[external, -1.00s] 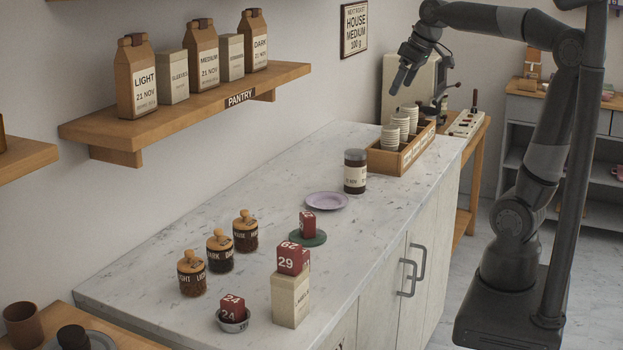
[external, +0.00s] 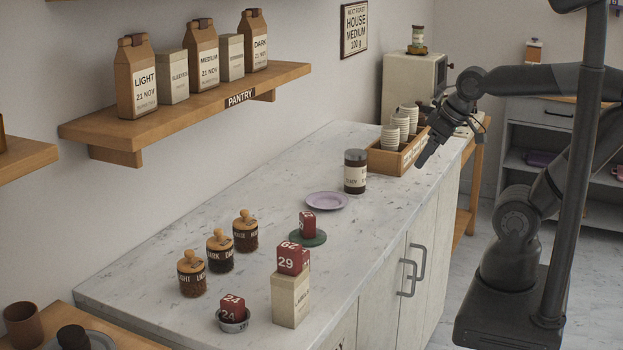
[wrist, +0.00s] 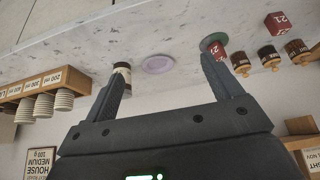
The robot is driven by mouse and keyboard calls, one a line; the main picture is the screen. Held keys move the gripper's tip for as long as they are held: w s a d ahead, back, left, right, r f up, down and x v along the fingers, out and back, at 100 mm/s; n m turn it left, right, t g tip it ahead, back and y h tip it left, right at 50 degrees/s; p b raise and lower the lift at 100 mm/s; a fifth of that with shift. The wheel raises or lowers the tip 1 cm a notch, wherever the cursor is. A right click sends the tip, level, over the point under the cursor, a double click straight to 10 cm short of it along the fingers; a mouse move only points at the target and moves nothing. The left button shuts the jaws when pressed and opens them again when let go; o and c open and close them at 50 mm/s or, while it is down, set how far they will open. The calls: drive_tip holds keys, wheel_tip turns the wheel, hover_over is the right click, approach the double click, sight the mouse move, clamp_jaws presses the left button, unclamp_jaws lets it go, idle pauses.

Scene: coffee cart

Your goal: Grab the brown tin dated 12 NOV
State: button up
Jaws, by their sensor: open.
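A brown jar-like tin (external: 355,172) with a grey lid and a cream label stands upright on the marble counter, beside the wooden cup box. Its date is too small to read. It also shows in the wrist view (wrist: 122,68), partly behind a finger. Another small labelled container (external: 418,36) stands on top of the cream machine at the back; its date cannot be read either. My gripper (external: 424,161) is open and empty, in front of the cup box and to the right of the tin, pointing down and left. Its spread fingers show in the wrist view (wrist: 166,76).
A wooden box (external: 402,157) of stacked cups stands behind the tin. A lilac plate (external: 327,201) lies in front of it. Red date cubes, a green coaster (external: 316,238), and wooden-lidded jars (external: 220,250) are nearer.

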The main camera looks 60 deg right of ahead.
drive_tip(key=m+g, duration=0.1)
drive_tip(key=m, duration=0.1)
approach(356, 152)
drive_tip(key=a, duration=0.1)
drive_tip(key=shift+w+d+f+h, duration=0.1)
drive_tip(key=shift+w+f+h, duration=0.3)
drive_tip(key=shift+w+f, duration=0.15)
drive_tip(key=x, duration=0.5)
drive_tip(key=shift+w+d+f, duration=0.1)
drive_tip(key=shift+s+x, duration=0.15)
drive_tip(key=shift+x, duration=1.2)
drive_tip(key=shift+s+x, duration=0.15)
drive_tip(key=shift+x, duration=1.2)
drive_tip(key=shift+f, duration=0.15)
drive_tip(key=c, duration=1.2)
